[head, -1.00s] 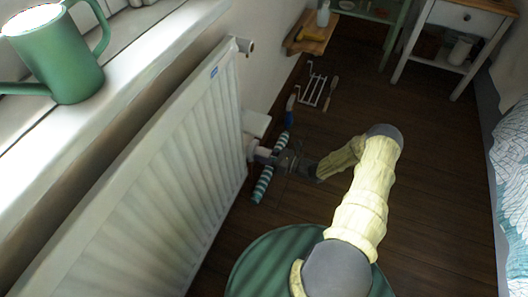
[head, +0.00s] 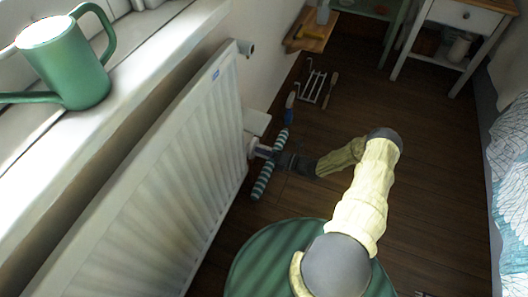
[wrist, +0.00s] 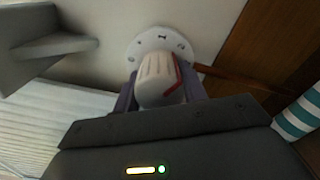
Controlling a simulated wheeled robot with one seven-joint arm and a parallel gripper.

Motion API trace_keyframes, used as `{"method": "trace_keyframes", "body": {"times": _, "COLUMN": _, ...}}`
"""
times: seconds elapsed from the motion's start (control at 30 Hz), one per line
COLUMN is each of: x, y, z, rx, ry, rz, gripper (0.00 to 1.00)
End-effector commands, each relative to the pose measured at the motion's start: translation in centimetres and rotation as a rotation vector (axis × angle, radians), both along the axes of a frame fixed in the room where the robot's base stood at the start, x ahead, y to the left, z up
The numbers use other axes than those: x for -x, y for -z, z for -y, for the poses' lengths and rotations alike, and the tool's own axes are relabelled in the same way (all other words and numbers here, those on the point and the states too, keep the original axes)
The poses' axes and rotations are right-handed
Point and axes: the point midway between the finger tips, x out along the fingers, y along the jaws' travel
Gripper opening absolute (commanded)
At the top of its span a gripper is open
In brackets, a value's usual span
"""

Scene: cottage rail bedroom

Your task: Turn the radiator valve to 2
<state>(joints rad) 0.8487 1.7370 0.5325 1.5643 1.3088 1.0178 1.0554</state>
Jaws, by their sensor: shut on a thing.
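The radiator valve is a white ribbed knob (wrist: 157,78) with a red line along its right side, in the wrist view. Behind it is a round white dial plate (wrist: 150,45) with small dark marks that I cannot read for certain. My gripper (wrist: 160,92) is shut on the knob, one finger on each side. In the head view my gripper (head: 268,153) reaches the valve (head: 252,147) at the far end of the white radiator (head: 150,165). The knob is mostly hidden there.
A green-and-white striped roll (head: 264,180) lies on the floor close by my gripper. A white box-like piece (head: 257,122) sits just above the valve. A green watering can (head: 72,65) stands on the windowsill. The dark floor to the right is mostly clear.

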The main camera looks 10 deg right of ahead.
Motion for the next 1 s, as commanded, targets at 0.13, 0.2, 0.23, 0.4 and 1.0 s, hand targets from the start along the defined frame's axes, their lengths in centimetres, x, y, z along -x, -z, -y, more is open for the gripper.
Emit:
{"method": "trace_keyframes", "body": {"times": 0.13, "x": -0.21, "y": -0.04, "z": 0.17, "rx": -0.016, "ry": 0.006, "rz": -0.02, "gripper": 0.19}}
{"method": "trace_keyframes", "body": {"times": 0.2, "x": -0.2, "y": -0.04, "z": 0.12, "rx": -0.018, "ry": 0.005, "rz": -0.024, "gripper": 0.19}}
{"method": "trace_keyframes", "body": {"times": 0.23, "x": -0.2, "y": -0.04, "z": 0.1, "rx": -0.019, "ry": 0.005, "rz": -0.025, "gripper": 0.19}}
{"method": "trace_keyframes", "body": {"times": 0.4, "x": -0.18, "y": -0.02, "z": 0.08, "rx": -0.019, "ry": 0.005, "rz": -0.026, "gripper": 0.19}}
{"method": "trace_keyframes", "body": {"times": 1.0, "x": 0.09, "y": -0.04, "z": 0.32, "rx": -0.018, "ry": 0.004, "rz": -0.026, "gripper": 0.64}}
